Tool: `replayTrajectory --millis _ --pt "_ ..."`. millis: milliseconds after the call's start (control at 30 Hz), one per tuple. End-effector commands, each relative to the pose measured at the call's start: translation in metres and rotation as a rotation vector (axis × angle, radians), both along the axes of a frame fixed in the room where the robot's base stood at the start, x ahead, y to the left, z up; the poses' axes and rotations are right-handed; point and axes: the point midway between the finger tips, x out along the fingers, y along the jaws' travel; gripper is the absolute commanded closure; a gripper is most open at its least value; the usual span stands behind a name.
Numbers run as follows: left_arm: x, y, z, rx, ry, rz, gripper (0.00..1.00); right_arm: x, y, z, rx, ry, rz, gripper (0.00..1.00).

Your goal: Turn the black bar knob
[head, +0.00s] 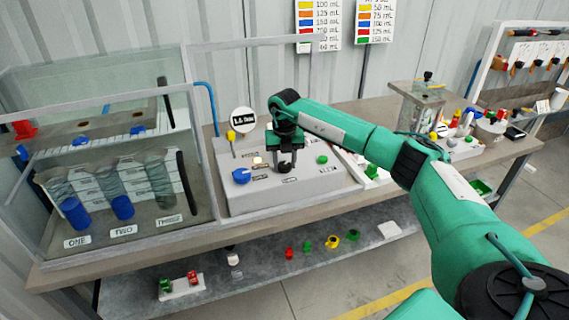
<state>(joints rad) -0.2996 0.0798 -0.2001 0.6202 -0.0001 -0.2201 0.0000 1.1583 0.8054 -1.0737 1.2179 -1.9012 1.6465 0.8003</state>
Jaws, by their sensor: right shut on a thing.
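The black bar knob (286,168) is on the sloped face of the grey control box (310,185), in the middle of the head view. My right gripper (285,162) comes down over it from above, with its two fingers shut on the knob. The fingers and wrist hide most of the knob, so I cannot tell which way its bar points. My left gripper is not in the view.
The box also has a blue knob (241,176), a yellow-tipped lever (231,136) and a green button (322,160). A clear tank (110,165) with cylinders stands close on the left. A clear container (418,108) stands to the right, behind my right arm.

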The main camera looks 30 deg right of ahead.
Motion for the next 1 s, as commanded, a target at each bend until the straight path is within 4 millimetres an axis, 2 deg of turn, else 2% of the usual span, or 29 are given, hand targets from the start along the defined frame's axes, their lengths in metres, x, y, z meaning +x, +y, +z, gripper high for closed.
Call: replayTrajectory --millis 167,633,1000 --pt "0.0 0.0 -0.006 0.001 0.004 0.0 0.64 0.0 0.0 0.0 0.0 -0.002 0.166 0.84" --pt "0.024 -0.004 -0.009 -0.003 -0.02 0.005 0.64 0.0 -0.001 0.0 -0.001 -0.002 0.601 0.84" --pt "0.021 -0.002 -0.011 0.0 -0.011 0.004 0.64 0.001 -0.001 0.001 -0.001 -0.003 0.839 0.84"
